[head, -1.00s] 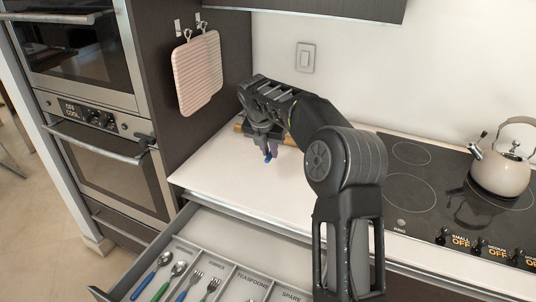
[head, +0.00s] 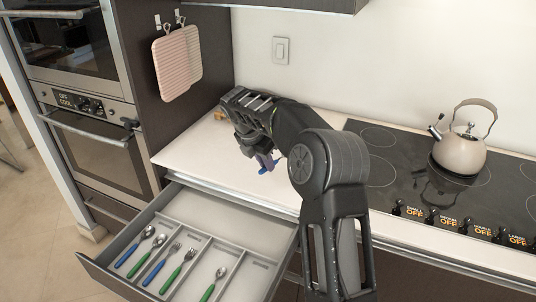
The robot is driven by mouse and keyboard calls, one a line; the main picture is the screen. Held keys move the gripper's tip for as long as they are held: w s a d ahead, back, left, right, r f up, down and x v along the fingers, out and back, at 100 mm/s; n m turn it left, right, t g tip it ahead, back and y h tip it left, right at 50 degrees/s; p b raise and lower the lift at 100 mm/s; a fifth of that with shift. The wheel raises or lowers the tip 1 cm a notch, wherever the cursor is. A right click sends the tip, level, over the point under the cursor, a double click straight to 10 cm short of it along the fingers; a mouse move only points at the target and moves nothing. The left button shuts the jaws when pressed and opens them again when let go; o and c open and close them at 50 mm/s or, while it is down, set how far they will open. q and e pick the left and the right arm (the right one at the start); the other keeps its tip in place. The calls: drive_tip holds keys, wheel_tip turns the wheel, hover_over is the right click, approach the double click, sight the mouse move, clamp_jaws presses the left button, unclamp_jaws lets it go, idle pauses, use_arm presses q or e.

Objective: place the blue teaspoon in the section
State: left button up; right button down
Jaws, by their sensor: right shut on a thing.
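My right gripper (head: 264,160) is shut on the blue teaspoon (head: 268,169), holding it above the white counter, behind the open drawer. Only a small blue part of the spoon shows; the gripper hides the rest. The drawer (head: 205,208) has long sections side by side. The leftmost holds a blue and a green spoon (head: 134,248). The section beside it holds a blue and a green fork (head: 170,268). The third section holds a green teaspoon (head: 213,285). The rightmost section (head: 248,275) looks empty. My left gripper is not in view.
A cooktop (head: 390,185) with a kettle (head: 459,152) is at the right. Stacked ovens (head: 95,130) stand at the left. Pink pot holders (head: 177,62) hang on the dark side panel. A small wooden thing (head: 220,115) lies at the back of the counter, partly behind my arm.

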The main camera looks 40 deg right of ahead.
drive_tip(key=s+a+f+m+g, duration=0.1)
drive_tip(key=s+a+f+m, duration=0.1)
drive_tip(key=a, duration=0.7)
drive_tip(key=s+a+f+m+g, duration=0.1)
drive_tip(key=s+a+f+m, duration=0.2)
drive_tip(key=a, duration=0.6)
drive_tip(key=s+a+f+m+g, duration=0.1)
drive_tip(key=s+a+f+m, duration=0.2)
drive_tip(key=a, duration=0.6)
drive_tip(key=shift+s+a+m+g+y, duration=0.35)
drive_tip(key=shift+s+m, duration=0.25)
drive_tip(key=shift+s, duration=0.6)
drive_tip(key=shift+f, duration=0.1)
